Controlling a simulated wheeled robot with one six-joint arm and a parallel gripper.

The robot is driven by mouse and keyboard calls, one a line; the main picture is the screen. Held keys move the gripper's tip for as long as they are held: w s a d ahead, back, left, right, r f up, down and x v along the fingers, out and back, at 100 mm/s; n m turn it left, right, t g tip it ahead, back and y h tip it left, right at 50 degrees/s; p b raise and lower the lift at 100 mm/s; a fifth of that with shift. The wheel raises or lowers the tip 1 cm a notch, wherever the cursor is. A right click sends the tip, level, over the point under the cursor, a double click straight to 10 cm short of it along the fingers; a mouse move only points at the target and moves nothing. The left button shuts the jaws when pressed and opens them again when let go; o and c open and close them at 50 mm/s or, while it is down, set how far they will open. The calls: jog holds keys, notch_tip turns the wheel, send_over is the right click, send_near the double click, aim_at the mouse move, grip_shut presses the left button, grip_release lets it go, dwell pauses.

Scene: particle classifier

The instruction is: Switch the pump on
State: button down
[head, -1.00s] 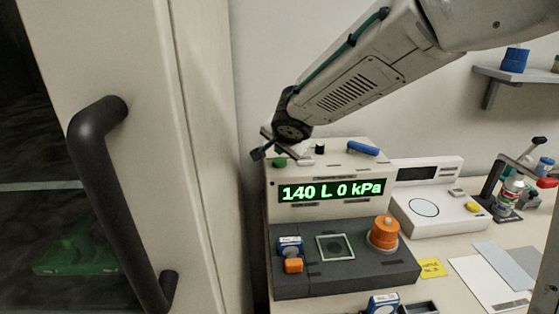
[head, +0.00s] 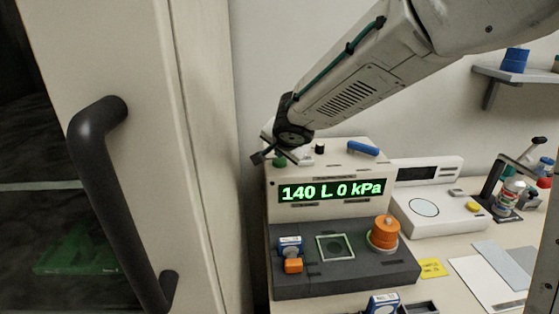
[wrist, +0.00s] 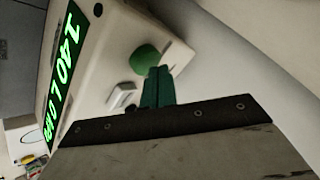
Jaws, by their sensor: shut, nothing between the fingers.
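The pale instrument (head: 330,207) stands on the bench beside the tall cabinet, and its lit green display (head: 332,191) reads "140 L 0 kPa". A round green button (head: 279,162) sits at the left of its top; it also shows in the wrist view (wrist: 148,58). A white rocker switch (wrist: 122,95) lies beside the button. My gripper (wrist: 158,72) is shut and empty, its green-tipped fingers at the green button's edge in the wrist view; whether they touch it I cannot tell. In the head view my gripper (head: 261,157) is just above and left of the button, partly dark and small.
A dark base with an orange knob (head: 384,232) is in front of the display. A black knob (head: 320,148) and a blue handle (head: 363,148) are on the instrument's top. The cabinet door with its black handle (head: 95,190) is close on the left. A white scale (head: 437,212) stands right.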

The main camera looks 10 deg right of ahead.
aim_at(280, 162)
jog(key=shift+f, duration=0.8)
dwell(0.4)
jog(key=shift+r, duration=1.3)
jog(key=shift+r, duration=0.1)
jog(key=shift+r, duration=2.4)
